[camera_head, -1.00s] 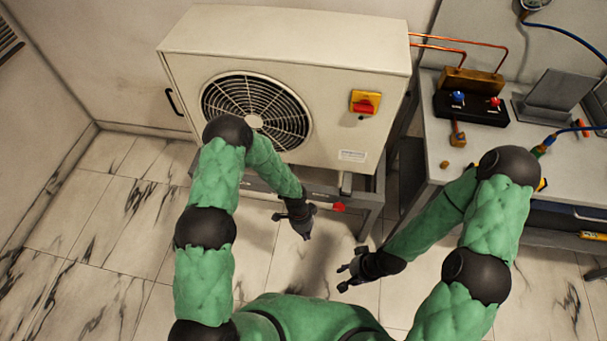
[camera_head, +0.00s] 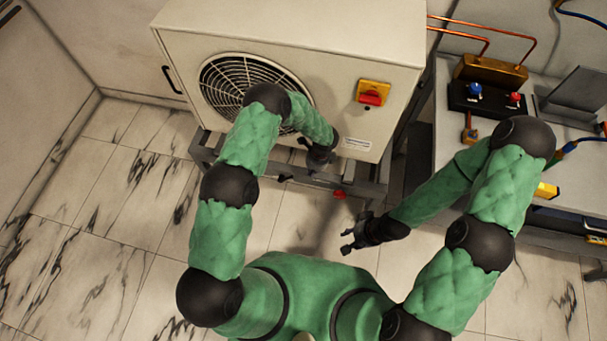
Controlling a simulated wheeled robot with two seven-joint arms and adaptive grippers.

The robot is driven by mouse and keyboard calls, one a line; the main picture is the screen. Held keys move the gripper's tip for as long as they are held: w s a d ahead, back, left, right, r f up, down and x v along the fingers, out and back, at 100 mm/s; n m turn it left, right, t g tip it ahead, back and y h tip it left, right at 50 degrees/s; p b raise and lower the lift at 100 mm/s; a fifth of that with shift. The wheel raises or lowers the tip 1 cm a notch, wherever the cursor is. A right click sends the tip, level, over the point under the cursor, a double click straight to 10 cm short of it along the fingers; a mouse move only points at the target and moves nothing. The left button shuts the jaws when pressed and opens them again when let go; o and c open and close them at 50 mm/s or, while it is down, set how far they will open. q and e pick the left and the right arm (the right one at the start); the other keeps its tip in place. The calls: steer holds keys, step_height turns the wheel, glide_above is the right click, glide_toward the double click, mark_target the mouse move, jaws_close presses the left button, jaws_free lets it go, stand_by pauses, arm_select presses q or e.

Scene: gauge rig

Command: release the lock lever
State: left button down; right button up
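A red-tipped part (camera_head: 339,194), which may be the lock lever, shows low at the front of the metal stand (camera_head: 372,186) under the cream fan unit (camera_head: 290,30). My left gripper (camera_head: 311,157) is in front of the unit's lower front, above and left of the red part. It looks clear of the red part. Its fingers are small and dark, and I cannot tell if they are open or if they touch anything. My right gripper (camera_head: 352,232) is open and empty over the floor, below the red part.
A yellow and red rotary switch (camera_head: 373,93) is on the unit's front. At right, a grey bench (camera_head: 447,110) holds a black block with a blue and a red knob (camera_head: 487,97). Copper pipes (camera_head: 490,30) run behind. The marble floor at left is clear.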

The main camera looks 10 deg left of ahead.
arm_select(q)
step_height(320, 180, down, 10)
steer(key=a+b, duration=0.2)
steer(key=b, duration=0.1)
steer(key=shift+w+a+r, duration=0.1)
steer(key=shift+a+r, duration=0.5)
steer(key=shift+a, duration=0.2)
steer(key=shift+w+a+r, duration=0.1)
steer(key=shift+a+r, duration=0.5)
steer(key=shift+a, duration=0.15)
steer(key=shift+r, duration=0.1)
steer(key=shift+a+r+h, duration=0.15)
steer(key=shift+a+h, duration=0.1)
steer(key=shift+h, duration=0.15)
